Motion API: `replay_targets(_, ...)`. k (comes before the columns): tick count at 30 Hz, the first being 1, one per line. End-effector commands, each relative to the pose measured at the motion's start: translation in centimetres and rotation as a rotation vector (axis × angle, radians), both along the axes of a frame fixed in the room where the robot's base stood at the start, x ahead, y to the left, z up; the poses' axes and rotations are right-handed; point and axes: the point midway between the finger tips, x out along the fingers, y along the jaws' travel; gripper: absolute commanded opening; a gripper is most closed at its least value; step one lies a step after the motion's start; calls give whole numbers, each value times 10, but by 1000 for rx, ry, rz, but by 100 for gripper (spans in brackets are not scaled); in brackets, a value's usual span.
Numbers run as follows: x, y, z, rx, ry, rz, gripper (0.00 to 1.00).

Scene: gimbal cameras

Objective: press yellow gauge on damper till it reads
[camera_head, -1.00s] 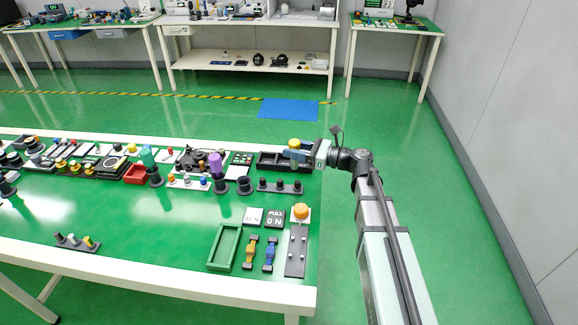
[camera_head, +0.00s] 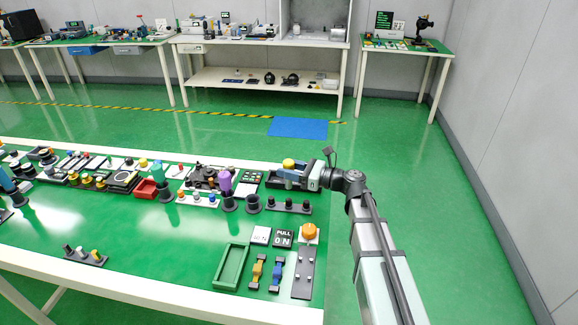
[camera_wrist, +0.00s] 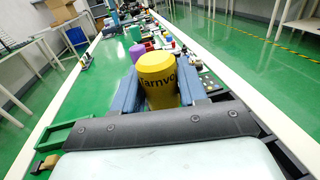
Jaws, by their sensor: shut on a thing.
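The yellow gauge (camera_wrist: 157,80), a yellow cylinder with dark lettering that reads like "Tarnvo", stands between the two blue-grey fingers of my gripper (camera_wrist: 158,92) in the wrist view. The gripper is shut on it. In the head view the gauge's yellow top (camera_head: 288,162) shows above my gripper (camera_head: 290,172), at the table's far right edge, over or beside a black tray (camera_head: 272,182). The gauge's lower part is hidden by the gripper. I cannot tell which thing is the damper, nor see any reading.
A purple cylinder (camera_head: 225,181) and a black cup (camera_head: 253,204) stand left of my gripper. A strip with black knobs (camera_head: 290,206) lies just in front. An orange button (camera_head: 309,232) and a green tray (camera_head: 230,267) lie nearer the front. The table's middle front is clear.

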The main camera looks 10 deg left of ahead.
Motion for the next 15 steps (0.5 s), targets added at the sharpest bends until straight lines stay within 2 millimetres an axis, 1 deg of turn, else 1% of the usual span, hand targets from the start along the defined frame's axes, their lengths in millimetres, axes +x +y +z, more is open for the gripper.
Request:
replay_targets(9,0,0,-26,2,3,0,10)
replay_targets(15,0,0,-39,1,1,0,10)
